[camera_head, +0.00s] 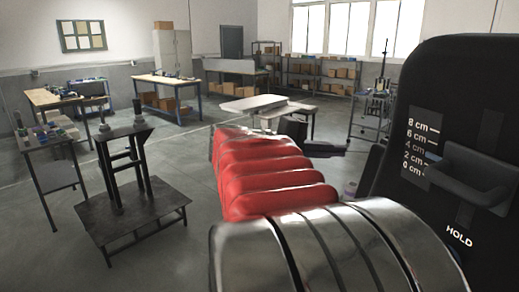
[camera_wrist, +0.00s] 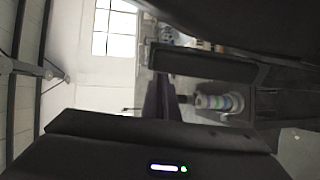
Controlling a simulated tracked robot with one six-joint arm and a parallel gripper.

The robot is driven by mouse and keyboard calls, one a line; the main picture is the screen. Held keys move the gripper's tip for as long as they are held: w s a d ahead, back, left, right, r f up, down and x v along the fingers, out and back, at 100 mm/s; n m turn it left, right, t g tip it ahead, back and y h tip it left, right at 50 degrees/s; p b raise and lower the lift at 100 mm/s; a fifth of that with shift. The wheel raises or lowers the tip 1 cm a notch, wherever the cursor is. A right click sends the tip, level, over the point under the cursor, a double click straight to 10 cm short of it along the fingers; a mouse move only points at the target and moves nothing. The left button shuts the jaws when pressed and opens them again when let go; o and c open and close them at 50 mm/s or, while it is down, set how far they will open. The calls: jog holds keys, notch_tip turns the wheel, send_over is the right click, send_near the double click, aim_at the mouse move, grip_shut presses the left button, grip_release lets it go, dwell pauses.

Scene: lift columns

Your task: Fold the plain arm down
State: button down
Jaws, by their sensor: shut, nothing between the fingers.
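I cannot pick out the plain arm with certainty. A black column panel (camera_head: 432,130) stands close at the right in the head view, with a scale marked 0 to 8 cm, the word HOLD and a protruding dark handle (camera_head: 480,178). My red-sleeved arm reaches forward through the middle and hides what lies behind it. A striped round thing (camera_wrist: 218,102) lies beyond, apart from the gripper.
A low dark table (camera_head: 130,215) with a black two-post stand (camera_head: 125,165) is at left. Workbenches (camera_head: 165,82) and shelves (camera_head: 320,75) line the back. A white-topped table (camera_head: 252,103) stands beyond my arm. The floor between the left table and my arm is clear.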

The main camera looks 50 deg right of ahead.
aim_at(375, 153)
jog(key=x, duration=1)
dwell(0.3)
